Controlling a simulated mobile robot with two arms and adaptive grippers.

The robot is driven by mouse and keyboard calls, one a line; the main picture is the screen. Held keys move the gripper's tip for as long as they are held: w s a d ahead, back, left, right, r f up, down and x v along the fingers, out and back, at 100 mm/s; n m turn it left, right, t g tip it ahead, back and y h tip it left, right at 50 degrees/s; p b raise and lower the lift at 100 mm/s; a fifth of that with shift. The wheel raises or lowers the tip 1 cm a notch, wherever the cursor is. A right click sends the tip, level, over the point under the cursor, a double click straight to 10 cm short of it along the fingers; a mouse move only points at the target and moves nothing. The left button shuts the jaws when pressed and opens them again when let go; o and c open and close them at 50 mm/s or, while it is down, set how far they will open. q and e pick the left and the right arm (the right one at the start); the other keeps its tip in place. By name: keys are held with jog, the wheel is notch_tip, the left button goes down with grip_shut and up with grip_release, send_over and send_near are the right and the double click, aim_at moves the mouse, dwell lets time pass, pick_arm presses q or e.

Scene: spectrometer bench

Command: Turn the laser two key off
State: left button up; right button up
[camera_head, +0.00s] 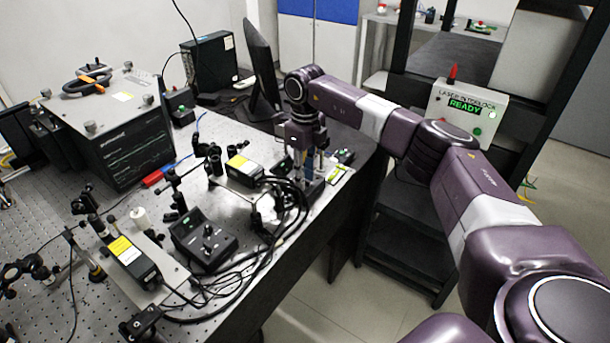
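My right arm reaches in from the right over the bench, and its gripper (308,163) points down at the bench's right end. The fingertips are small and dark among black parts, so I cannot tell whether they are open or touching anything. One laser module with a yellow label (242,166) is left of the gripper. Another yellow-labelled laser module (128,256) is at the front left. A black control box with knobs (203,238) stands between them. No key can be made out clearly, and the area under the gripper is partly hidden. My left gripper is not in view.
Black cables (262,245) loop along the bench's front edge. A large black instrument (125,148) stands at the back left, and a monitor (263,62) behind the gripper. A laser interlock box (467,112) on the right reads READY. Optics posts crowd the perforated bench.

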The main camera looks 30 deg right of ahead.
jog(key=shift+r, duration=0.15)
notch_tip(320, 180, up, 12)
dwell(0.4)
jog(key=shift+s+f, duration=0.1)
jog(key=shift+f, duration=0.15)
